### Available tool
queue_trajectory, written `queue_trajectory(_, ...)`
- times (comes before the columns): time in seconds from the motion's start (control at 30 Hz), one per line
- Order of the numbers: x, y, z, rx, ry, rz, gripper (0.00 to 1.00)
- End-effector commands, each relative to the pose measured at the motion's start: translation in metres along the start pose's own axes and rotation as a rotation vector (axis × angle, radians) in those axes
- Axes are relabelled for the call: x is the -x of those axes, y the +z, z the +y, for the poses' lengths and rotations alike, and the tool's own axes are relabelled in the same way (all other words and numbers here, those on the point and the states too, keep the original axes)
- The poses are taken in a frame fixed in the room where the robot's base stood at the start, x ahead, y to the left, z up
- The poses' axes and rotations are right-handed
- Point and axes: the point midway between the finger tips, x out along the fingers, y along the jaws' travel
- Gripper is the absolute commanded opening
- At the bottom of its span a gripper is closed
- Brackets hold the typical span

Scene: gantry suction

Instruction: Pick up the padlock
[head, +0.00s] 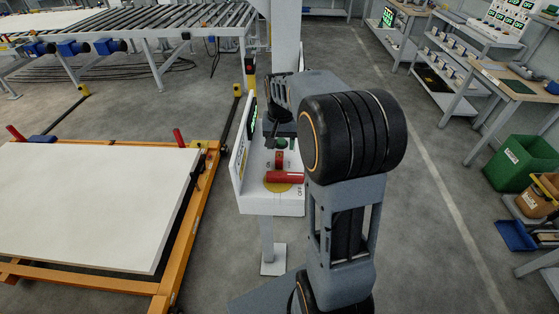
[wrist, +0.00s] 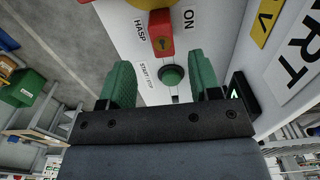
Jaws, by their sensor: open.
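A small red block with a brass-coloured round spot (wrist: 160,42) sits beside the HASP label in the wrist view; it looks like the padlock, but no shackle can be made out. In the head view it is the small red piece (head: 280,160) on the sloped white panel (head: 256,203). My gripper (wrist: 164,70) is open, its two green fingers apart and empty. In the wrist view the red block lies beyond the fingertips, and a green button (wrist: 173,76) shows between the fingers. In the head view my gripper (head: 276,141) is partly hidden behind my arm.
A red handle on a yellow disc (head: 284,177) is on the near part of the panel. An upright sign plate (head: 243,145) stands along its left side. A pallet frame with a white board (head: 90,200) stands at left.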

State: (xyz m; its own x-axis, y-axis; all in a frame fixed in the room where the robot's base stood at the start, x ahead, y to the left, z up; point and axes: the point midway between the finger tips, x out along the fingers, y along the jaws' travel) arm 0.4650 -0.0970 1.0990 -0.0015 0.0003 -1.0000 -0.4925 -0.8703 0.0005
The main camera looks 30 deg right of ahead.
Motion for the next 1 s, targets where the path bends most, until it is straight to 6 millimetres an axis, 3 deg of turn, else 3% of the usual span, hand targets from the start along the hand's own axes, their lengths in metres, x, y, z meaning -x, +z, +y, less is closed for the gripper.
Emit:
queue_trajectory(0.23, -0.014, 0.001, -0.001, 0.001, 0.001, -0.002, 0.57)
queue_trajectory(0.6, -0.056, 0.001, -0.003, 0.001, 0.000, 0.000, 0.57)
queue_trajectory(0.87, -0.058, 0.001, -0.003, 0.001, 0.000, 0.001, 0.57)
queue_trajectory(1.0, -0.058, 0.001, -0.003, 0.001, 0.000, 0.001, 0.47)
